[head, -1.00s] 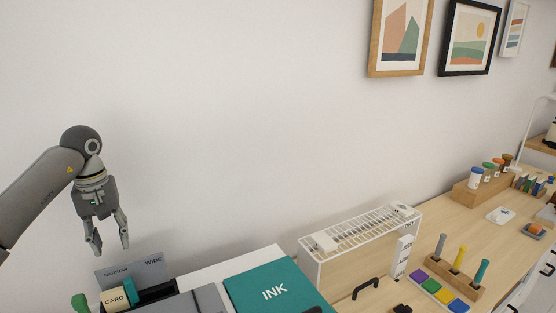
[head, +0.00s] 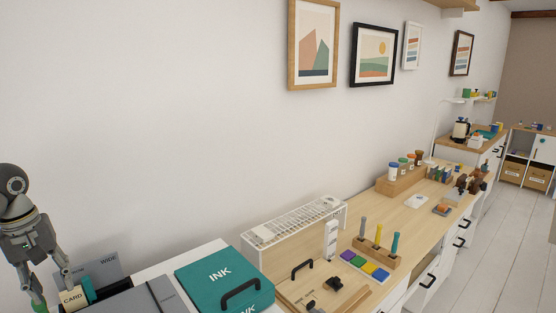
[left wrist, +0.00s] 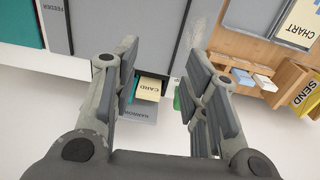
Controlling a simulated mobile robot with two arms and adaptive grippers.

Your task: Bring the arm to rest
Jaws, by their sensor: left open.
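My left gripper (head: 42,285) is at the far left of the head view, pointing down, with its jaws apart. In the left wrist view the two fingers (left wrist: 158,85) are wide open with nothing held between them. Beyond them lie the card labelled CARD (left wrist: 152,88) and the grey divider labelled NARROW (left wrist: 137,110). In the head view the CARD piece (head: 73,298) stands just right of the fingers. I cannot tell whether a finger touches anything there. My right gripper is not in view.
A teal INK box (head: 215,275) with a black handle stands right of the organizer. A white wire rack (head: 300,222), a block with upright tools (head: 375,252) and a jar holder (head: 400,183) stand along the desk. The wall above the desk's left part is clear.

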